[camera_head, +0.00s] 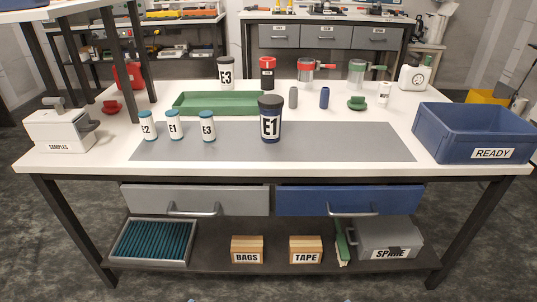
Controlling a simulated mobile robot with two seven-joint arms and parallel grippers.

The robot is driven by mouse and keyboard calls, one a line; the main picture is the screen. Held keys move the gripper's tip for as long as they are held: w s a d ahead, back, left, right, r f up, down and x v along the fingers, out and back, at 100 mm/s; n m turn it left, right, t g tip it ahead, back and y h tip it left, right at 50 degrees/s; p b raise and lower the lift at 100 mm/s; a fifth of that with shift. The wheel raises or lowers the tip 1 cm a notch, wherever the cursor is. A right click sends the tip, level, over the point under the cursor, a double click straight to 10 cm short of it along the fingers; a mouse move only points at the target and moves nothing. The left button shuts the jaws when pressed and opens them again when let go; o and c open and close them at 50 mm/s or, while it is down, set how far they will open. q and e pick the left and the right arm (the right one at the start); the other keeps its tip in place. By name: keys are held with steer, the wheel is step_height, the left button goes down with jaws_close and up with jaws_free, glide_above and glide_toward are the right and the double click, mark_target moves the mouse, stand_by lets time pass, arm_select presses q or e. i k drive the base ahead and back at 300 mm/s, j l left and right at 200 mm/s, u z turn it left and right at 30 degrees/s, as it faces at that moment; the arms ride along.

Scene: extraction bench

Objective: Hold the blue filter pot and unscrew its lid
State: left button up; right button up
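The blue filter pot (271,132) stands upright on the grey mat (340,145), near the middle of the bench. It has a white label marked E1. Its dark lid (270,101) sits on top. Nothing touches the pot. Neither of my grippers shows in the head view.
Several small white vials with teal caps, including one marked E2 (148,127), stand left of the pot. A green tray (215,110) lies behind. A blue READY crate (480,122) is at right, a SAMPLES box (60,132) at left. The mat right of the pot is clear.

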mark_target(271, 120)
steer(key=j, duration=1.45)
